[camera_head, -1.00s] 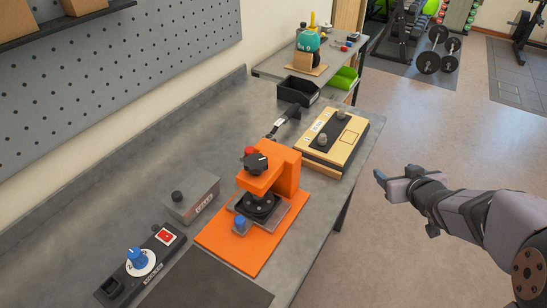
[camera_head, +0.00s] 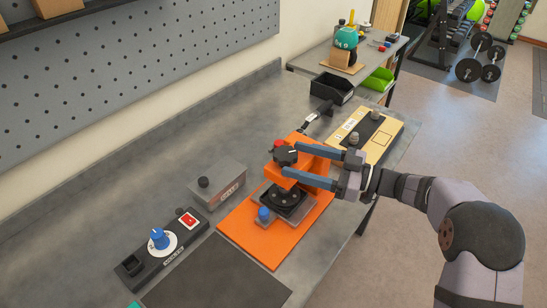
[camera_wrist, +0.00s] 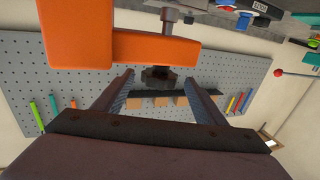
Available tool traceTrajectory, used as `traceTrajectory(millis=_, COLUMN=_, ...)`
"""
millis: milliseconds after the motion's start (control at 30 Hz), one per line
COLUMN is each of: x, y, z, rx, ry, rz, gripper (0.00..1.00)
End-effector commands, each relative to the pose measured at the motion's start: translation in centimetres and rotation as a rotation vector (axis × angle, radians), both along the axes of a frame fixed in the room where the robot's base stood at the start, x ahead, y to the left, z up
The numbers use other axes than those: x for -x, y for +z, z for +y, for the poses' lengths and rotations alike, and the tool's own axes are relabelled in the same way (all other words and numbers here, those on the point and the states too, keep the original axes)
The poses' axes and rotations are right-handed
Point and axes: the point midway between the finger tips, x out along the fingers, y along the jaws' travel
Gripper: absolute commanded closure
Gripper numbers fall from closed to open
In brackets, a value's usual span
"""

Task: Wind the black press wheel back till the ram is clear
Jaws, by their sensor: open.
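The orange press (camera_head: 318,160) stands on an orange base on the grey bench. Its black wheel (camera_head: 286,156) sits on top of the press arm, with a small red part beside it. The wheel also shows in the wrist view (camera_wrist: 158,75), where the picture is upside down and the wheel lies between my fingertips. My gripper (camera_head: 291,160) is open at the wheel, its blue fingers reaching in from the right. I cannot tell whether they touch it. The ram (camera_wrist: 170,17) shows as a grey shaft beyond the orange arm. Its clearance cannot be judged.
A blue knob (camera_head: 263,214) stands on the press plate. A grey box (camera_head: 218,184) and a control panel with a blue dial (camera_head: 158,238) lie to the left. A tan box (camera_head: 366,134) and a black bin (camera_head: 332,87) are behind. The bench front has a dark mat (camera_head: 215,275).

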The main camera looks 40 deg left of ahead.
Motion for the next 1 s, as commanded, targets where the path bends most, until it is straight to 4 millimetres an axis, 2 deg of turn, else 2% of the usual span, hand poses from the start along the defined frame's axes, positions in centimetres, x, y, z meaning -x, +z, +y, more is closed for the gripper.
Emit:
traceTrajectory(millis=267, x=0.3, y=0.2, z=0.8, rx=0.0, ry=0.001, rz=0.001, gripper=0.35)
traceTrajectory(millis=700, x=1.8, y=0.2, z=5.8, rx=0.0, ry=0.001, rz=-0.001, gripper=0.35)
traceTrajectory(millis=1000, x=2.1, y=0.1, z=7.0, rx=0.0, ry=-0.002, rz=0.0, gripper=0.35)
